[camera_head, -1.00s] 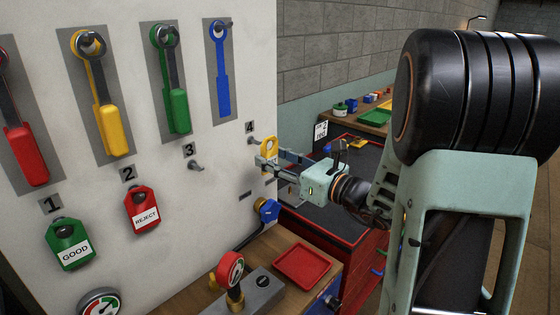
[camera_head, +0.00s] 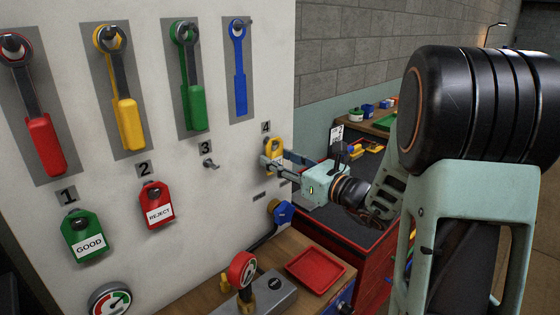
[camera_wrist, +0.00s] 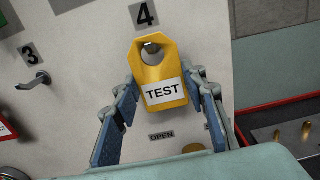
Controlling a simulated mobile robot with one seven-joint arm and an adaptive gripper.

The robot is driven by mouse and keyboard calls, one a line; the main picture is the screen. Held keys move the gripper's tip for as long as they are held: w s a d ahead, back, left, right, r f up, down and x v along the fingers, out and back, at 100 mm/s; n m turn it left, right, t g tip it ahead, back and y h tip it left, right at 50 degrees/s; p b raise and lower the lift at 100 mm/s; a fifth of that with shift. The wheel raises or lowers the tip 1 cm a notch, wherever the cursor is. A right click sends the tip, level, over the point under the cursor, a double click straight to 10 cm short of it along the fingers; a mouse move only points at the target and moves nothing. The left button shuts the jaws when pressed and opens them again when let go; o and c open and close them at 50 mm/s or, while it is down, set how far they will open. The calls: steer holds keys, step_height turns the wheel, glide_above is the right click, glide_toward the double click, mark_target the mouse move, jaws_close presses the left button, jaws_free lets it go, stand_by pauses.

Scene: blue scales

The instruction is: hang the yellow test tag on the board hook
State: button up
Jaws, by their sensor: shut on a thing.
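The yellow tag (camera_head: 275,145) marked TEST is at the board just under the number 4 in the head view. In the wrist view the tag (camera_wrist: 150,73) hangs upright with its hole at the top, below the 4. A metal hook (camera_wrist: 152,47) shows in that hole; whether the tag rests on it I cannot tell. My gripper (camera_head: 268,162) is shut on the tag, with one blue finger at each side of its lower part. The fingers partly hide the tag in the head view.
An empty hook (camera_head: 210,164) stands under number 3. Green GOOD (camera_head: 86,236) and red REJECT (camera_head: 157,206) tags hang to the left. Several wrenches hang above.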

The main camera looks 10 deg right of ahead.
stand_by(0.4)
steer(key=o, duration=1.2)
